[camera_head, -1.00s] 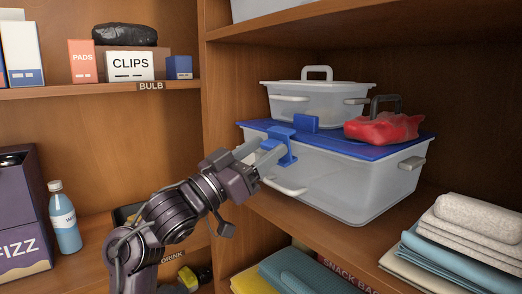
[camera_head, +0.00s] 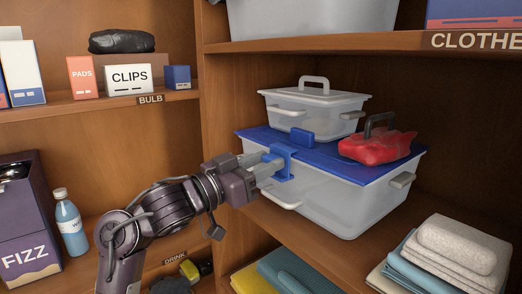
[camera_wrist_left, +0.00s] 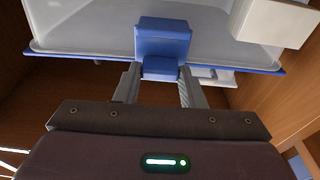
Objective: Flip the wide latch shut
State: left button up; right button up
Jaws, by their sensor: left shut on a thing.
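The wide blue latch (camera_head: 283,161) is at the front edge of the blue lid (camera_head: 328,155) of the large clear box (camera_head: 340,205). My left gripper (camera_head: 266,166) reaches it from the left and is shut on it. In the left wrist view, the latch (camera_wrist_left: 164,38) is a wide blue plate with a smaller block, and the fingers of my left gripper (camera_wrist_left: 160,72) lie on either side of that block. Whether the latch lies flush on the box wall cannot be told. My right gripper is not in view.
A smaller clear box (camera_head: 312,107) and a red bag (camera_head: 377,148) with a dark handle sit on the lid. Folded towels (camera_head: 450,250) lie at the right. A wooden upright (camera_head: 225,100) stands behind my left wrist. A bottle (camera_head: 70,225) stands at the left.

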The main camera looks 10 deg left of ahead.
pick_arm(q)
jog(key=o, duration=1)
jog(key=b+v, duration=0.3)
jog(key=v, duration=0.5)
jog(key=shift+w+d, duration=0.1)
